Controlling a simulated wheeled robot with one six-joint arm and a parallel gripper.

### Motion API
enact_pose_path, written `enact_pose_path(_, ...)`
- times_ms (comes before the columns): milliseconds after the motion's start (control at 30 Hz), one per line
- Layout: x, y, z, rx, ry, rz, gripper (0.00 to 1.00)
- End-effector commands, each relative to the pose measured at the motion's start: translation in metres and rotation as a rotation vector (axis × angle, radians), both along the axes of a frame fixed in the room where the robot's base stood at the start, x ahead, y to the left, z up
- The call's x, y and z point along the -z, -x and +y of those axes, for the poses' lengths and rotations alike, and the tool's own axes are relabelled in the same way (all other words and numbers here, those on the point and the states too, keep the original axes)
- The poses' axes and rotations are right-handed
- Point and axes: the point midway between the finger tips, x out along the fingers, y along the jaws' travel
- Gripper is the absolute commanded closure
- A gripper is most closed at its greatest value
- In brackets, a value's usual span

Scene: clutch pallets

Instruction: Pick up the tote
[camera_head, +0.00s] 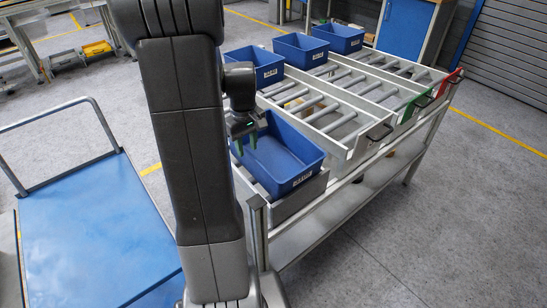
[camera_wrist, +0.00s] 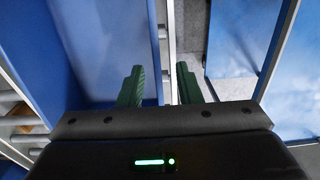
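The nearest blue tote (camera_head: 286,158) sits in the near lane of the roller rack, empty inside, with a white label on its front. My gripper (camera_head: 247,142), with green fingers, is at its left side wall, pointing down. In the wrist view the tote (camera_wrist: 100,40) fills the left, and its wall edge runs up between the two fingers of my gripper (camera_wrist: 160,86). The fingers are apart, one on the tote's inner side and one on the outer side. I cannot tell whether either finger touches the wall.
Two more blue totes, one (camera_head: 254,66) and another (camera_head: 301,50), stand further back on the rack (camera_head: 345,122), with a third (camera_head: 338,38) behind. A blue platform cart (camera_head: 90,230) stands on the left. Grey floor is open at right.

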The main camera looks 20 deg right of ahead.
Motion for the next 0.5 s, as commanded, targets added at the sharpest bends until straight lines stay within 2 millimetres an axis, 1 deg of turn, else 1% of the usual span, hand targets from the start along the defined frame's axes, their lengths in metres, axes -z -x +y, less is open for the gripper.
enact_pose_path(33,0.008,0.000,0.000,0.000,-0.001,0.003,0.69)
enact_pose_path(100,0.014,0.000,0.000,0.000,-0.001,0.001,0.69)
enact_pose_path(267,0.024,0.001,-0.001,0.000,0.000,0.002,0.69)
enact_pose_path(500,0.057,0.006,-0.008,0.001,-0.001,0.004,0.69)
